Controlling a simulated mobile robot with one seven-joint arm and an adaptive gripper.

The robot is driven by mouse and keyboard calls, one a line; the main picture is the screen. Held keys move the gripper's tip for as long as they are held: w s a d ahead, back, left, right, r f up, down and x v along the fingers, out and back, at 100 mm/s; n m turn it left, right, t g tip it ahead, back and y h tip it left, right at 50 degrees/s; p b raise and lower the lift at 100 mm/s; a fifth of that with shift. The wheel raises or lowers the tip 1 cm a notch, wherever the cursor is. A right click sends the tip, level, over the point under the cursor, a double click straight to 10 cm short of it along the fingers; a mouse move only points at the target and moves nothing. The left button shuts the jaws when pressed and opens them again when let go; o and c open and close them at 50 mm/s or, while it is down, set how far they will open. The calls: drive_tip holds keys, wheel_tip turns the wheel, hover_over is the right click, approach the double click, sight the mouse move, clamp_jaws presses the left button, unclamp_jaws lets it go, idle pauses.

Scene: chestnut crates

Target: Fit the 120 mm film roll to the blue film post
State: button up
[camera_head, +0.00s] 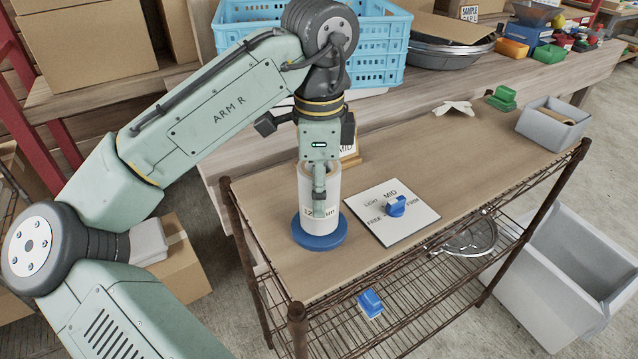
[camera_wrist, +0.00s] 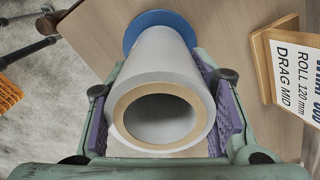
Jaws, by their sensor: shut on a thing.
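The white film roll (camera_head: 305,190) stands upright at the left end of the table, with part of a "12… mm" label showing. My gripper (camera_head: 319,193) comes from above and is shut on it; in the wrist view purple-padded fingers press both sides of the roll (camera_wrist: 165,65). The roll's brown core ring faces the wrist camera, and no post shows inside its opening. The round blue base of the film post (camera_head: 320,238) lies directly below the roll; its rim also shows in the wrist view (camera_wrist: 150,20). I cannot tell whether the roll touches it.
A white dial card (camera_head: 410,228) with a blue knob (camera_head: 396,206) lies right of the base. A wooden-framed sign reading "ROLL 120 mm DRAG MID" (camera_wrist: 262,65) stands close by. A grey bin (camera_head: 553,125) sits at the far right.

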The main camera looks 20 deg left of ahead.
drive_tip(key=shift+f, duration=0.35)
drive_tip(key=o, duration=1.5)
drive_tip(key=shift+c, duration=0.2)
drive_tip(key=shift+r, duration=0.1)
wheel_tip(320, 180, up, 12)
drive_tip(key=shift+a, duration=0.15)
